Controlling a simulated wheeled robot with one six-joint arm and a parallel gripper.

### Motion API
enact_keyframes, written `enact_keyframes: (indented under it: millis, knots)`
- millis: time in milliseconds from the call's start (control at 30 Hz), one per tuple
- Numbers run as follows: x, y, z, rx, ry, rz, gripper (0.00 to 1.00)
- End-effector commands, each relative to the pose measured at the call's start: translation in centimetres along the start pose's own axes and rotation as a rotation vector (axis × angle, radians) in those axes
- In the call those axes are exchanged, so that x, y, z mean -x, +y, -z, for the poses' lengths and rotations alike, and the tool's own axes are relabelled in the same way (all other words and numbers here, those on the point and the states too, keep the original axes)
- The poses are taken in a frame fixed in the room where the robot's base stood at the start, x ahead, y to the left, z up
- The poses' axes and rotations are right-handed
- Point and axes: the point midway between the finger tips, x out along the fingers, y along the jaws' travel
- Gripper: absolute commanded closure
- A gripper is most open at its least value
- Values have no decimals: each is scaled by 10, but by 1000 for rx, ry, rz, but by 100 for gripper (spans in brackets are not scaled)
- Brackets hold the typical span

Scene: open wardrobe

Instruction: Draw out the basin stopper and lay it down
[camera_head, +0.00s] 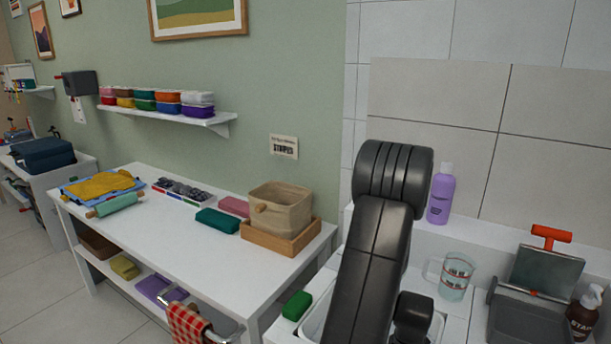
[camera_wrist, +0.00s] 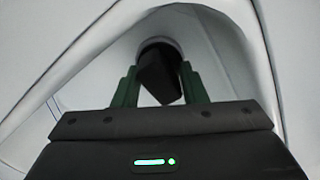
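In the wrist view a black stopper (camera_wrist: 160,76) shows inside the white basin (camera_wrist: 225,45), in front of a dark round shape on the basin's surface. My gripper (camera_wrist: 159,68) has its two green fingers on either side of the stopper, close to its edges. Whether the fingers press on it or stand slightly apart cannot be told. It is also unclear whether the stopper sits in the drain or is clear of it. In the head view my arm covers most of the basin (camera_head: 312,325) and hides the gripper and stopper.
A green sponge (camera_head: 297,305) lies at the basin's left edge. Right of my arm stand a clear cup (camera_head: 456,279), a purple bottle (camera_head: 441,196), a grey tray-like device with a red handle (camera_head: 546,272) and a brown pump bottle (camera_head: 584,314). A white table (camera_head: 165,235) stands to the left.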

Motion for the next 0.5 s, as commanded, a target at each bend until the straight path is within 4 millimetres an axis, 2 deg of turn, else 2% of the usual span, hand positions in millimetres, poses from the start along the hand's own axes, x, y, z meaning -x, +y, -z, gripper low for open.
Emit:
enact_keyframes:
  millis: [33, 167, 200, 300, 467, 500]
  knots:
    - [0, 0, 0, 0, 0, 0, 72]
    - [0, 0, 0, -1, 0, 0, 98]
    - [0, 0, 0, -1, 0, 0, 69]
    - [0, 0, 0, -1, 0, 0, 89]
    - [1, 0, 0, -1, 0, 0, 91]
    - [1, 0, 0, -1, 0, 0, 100]
